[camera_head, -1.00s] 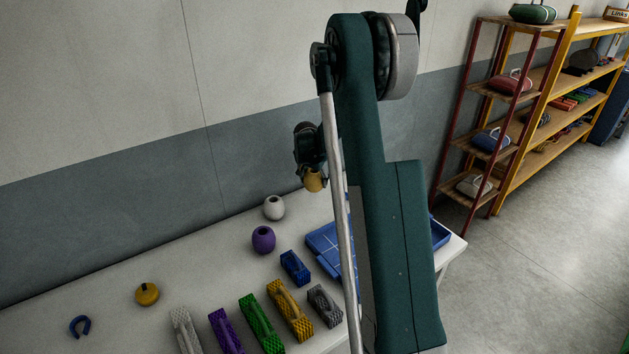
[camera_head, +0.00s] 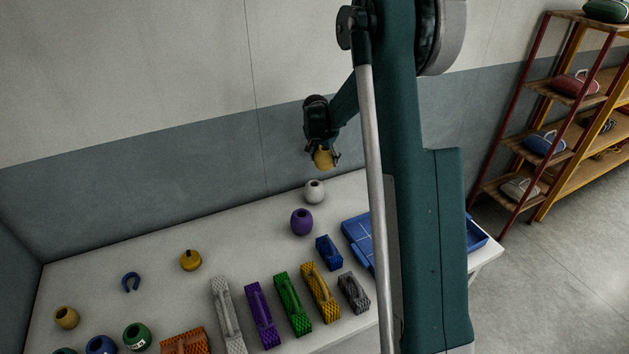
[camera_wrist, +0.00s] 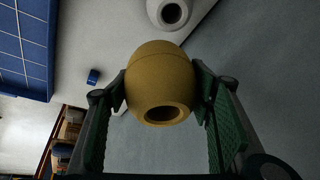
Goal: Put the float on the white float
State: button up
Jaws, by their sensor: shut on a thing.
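My gripper (camera_head: 323,160) is shut on a yellow float (camera_head: 323,158), a rounded barrel with a hole in its end. In the wrist view the yellow float (camera_wrist: 160,82) sits between the two green finger pads, its hole facing the camera. The white float (camera_head: 314,191) stands on the table near its back edge, below the held float in the head view. The white float also shows at the top of the wrist view (camera_wrist: 170,12), apart from the held float, with its dark hole visible.
A purple float (camera_head: 301,222) stands just in front of the white float. A blue tray (camera_head: 357,232) lies to the right, partly behind my arm. A wall runs behind.

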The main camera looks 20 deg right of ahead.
jog(key=a+r, duration=0.1)
jog(key=a, duration=0.2)
jog(key=a+r+p, duration=0.1)
jog(key=shift+w+a+r, duration=0.3)
jog(key=shift+a, duration=0.05)
jog(key=shift+f, duration=0.1)
send_over(315, 183)
jog(key=shift+f, duration=3.05)
jog(key=shift+f, duration=0.15)
jog(key=shift+f, duration=1.75)
jog(key=shift+f, duration=0.1)
jog(key=o, duration=0.5)
jog(key=shift+f, duration=0.1)
jog(key=o, duration=0.4)
